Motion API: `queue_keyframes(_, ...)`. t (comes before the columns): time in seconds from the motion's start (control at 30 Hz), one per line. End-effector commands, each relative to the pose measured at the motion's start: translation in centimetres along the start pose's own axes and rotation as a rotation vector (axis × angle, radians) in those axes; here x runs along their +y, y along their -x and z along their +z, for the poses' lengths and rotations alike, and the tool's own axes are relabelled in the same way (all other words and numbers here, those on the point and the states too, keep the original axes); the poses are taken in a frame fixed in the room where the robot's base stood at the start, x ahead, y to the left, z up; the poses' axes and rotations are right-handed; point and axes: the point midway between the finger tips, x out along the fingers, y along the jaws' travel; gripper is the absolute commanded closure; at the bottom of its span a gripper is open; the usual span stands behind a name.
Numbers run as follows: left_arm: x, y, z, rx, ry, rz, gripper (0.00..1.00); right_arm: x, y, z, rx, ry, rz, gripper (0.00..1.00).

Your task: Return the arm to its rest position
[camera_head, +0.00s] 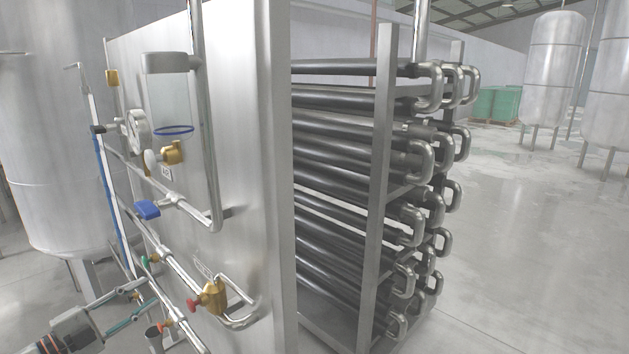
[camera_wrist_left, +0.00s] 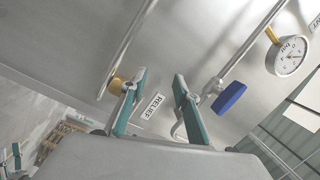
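My left gripper (camera_head: 150,292) is low at the left in the head view, in front of the steel panel (camera_head: 250,180). Its two teal-lined fingers are apart with nothing between them. In the left wrist view the open fingers (camera_wrist_left: 159,77) point at the panel, with a RELIEF label (camera_wrist_left: 152,106) visible between them. A small teal and dark part at the lower left edge of that view may be my right gripper (camera_wrist_left: 14,160); its state is unclear. The right gripper does not show in the head view.
The panel carries a gauge (camera_head: 136,130), a blue-handled valve (camera_head: 147,210), a red-knobbed brass valve (camera_head: 210,297) and pipes close to my left gripper. A tube rack (camera_head: 378,190) stands right of it. A tank (camera_head: 50,130) stands left. Open floor (camera_head: 530,250) lies right.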

Motion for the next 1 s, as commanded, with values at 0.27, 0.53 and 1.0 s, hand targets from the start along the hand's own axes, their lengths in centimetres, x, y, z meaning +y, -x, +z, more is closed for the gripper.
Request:
queue_keyframes(0.27, 19.1, 2.5, -4.5, -0.259, 0.437, -0.003, 0.69, 0.0, 0.0, 0.0, -0.001, 0.000, 0.000, 0.60)
queue_keyframes(0.53, 33.8, 7.7, -12.6, -0.552, 0.835, 0.072, 0.69, 0.0, 0.0, 0.0, -0.001, 0.000, 0.000, 0.60)
queue_keyframes(1.0, 40.3, 11.1, -18.9, -0.723, 1.055, 0.151, 0.69, 0.0, 0.0, 0.1, -0.002, 0.001, 0.000, 0.60)
